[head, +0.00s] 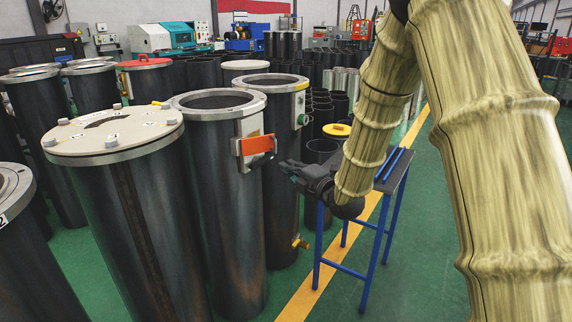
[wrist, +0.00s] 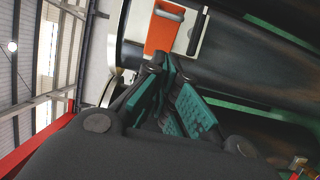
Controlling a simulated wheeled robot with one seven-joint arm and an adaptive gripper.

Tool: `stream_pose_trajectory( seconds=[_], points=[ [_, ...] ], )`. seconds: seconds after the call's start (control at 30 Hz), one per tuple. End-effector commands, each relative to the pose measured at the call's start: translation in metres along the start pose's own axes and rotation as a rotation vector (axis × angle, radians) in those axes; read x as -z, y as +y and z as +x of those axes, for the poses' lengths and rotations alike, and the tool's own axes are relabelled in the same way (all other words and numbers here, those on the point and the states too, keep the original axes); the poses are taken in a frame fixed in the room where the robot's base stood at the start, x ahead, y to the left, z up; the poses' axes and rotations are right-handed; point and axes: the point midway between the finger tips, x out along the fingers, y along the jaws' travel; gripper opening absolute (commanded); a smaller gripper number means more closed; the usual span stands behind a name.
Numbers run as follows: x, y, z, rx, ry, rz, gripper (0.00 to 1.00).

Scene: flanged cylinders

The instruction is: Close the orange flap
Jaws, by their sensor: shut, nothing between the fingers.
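The orange flap (head: 257,145) is on a pale plate (head: 249,127) fixed near the top of a dark flanged cylinder (head: 231,220) in the head view. In the wrist view the orange flap (wrist: 163,32) shows at the top, with a grey handle on it and a dark slot in the pale plate beside it. How far the flap stands open is hard to tell. My gripper (head: 284,167) is just right of and slightly below the flap. In the wrist view my gripper (wrist: 170,72) has its teal-padded fingers shut and empty, their tips pointing toward the flap, seemingly apart from it.
A cylinder with a bolted lid (head: 114,134) stands to the left, and another open cylinder (head: 279,185) stands close behind. A blue-legged stand (head: 383,205) is below my arm.

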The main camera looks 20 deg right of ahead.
Motion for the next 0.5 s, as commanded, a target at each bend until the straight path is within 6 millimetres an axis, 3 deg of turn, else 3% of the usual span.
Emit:
stream_pose_trajectory(
  seconds=[0.5],
  points=[
    [0.000,0.000,0.085,0.001,0.000,0.004,0.00]
  ],
)
